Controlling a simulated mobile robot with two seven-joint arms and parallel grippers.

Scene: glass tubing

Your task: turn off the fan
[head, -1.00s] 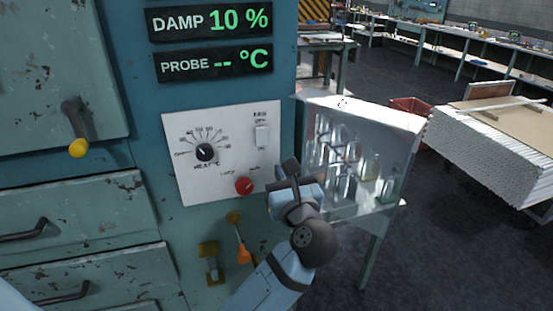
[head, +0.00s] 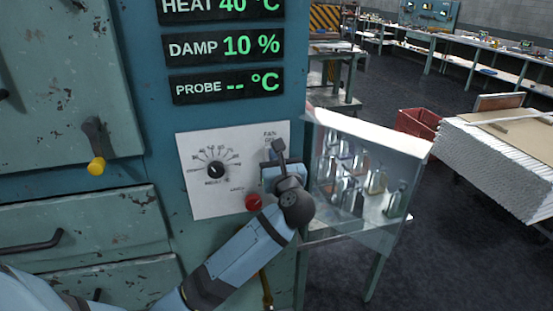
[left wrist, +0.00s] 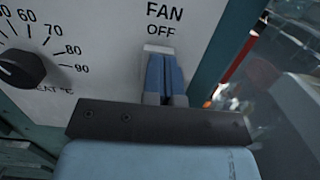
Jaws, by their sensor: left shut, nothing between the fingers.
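The white control panel (head: 204,193) is on the teal cabinet front. Its fan switch (left wrist: 158,48) sits under the words FAN and OFF in the left wrist view; only a pale strip of its upper end shows. My left gripper (left wrist: 166,70) is shut and empty, with its blue fingers side by side in front of the switch. In the head view my left gripper (head: 277,154) covers most of the switch. I cannot tell whether the fingertips touch it or which way the switch is set. My right gripper is not in view.
A black heat dial (head: 215,169) and a red knob (head: 253,202) share the panel. Lit displays (head: 227,86) are above. A clear-sided case (head: 400,234) with glass bottles stands close to the right of the cabinet. Dark open floor (head: 450,260) lies beyond it.

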